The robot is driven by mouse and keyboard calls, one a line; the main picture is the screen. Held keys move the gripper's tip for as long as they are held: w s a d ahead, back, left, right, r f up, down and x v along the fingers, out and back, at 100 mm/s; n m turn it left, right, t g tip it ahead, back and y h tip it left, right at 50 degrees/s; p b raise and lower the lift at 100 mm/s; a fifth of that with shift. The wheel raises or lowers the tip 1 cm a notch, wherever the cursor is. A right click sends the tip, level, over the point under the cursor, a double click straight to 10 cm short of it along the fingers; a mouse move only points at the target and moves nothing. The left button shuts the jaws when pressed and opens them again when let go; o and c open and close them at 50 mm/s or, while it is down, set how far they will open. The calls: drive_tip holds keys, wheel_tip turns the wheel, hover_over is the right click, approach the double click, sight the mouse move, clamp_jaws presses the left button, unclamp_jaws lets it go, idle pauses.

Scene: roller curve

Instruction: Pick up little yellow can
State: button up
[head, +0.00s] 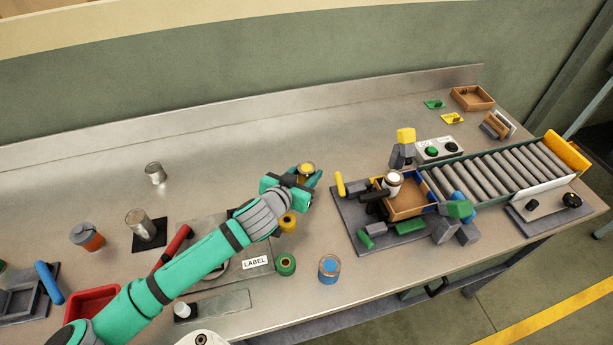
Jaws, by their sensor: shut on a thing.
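A small yellow can (306,168) with a pale metal top is between the fingers of my gripper (306,177). My green arm reaches from the lower left, and the gripper is shut on this can. The fingers hide part of its side. I cannot tell whether the can is off the bench. A second yellow can-like object (288,223) stands just below my wrist, partly hidden by the arm.
A green can (286,264) and a blue can (329,268) stand near the front edge. A roller conveyor (495,173) and a wooden box (404,205) lie to the right. The bench (230,150) behind the gripper is clear.

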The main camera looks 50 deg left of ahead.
sight(307, 167)
wheel_tip(307, 167, up, 17)
drive_tip(key=shift+f, duration=0.2)
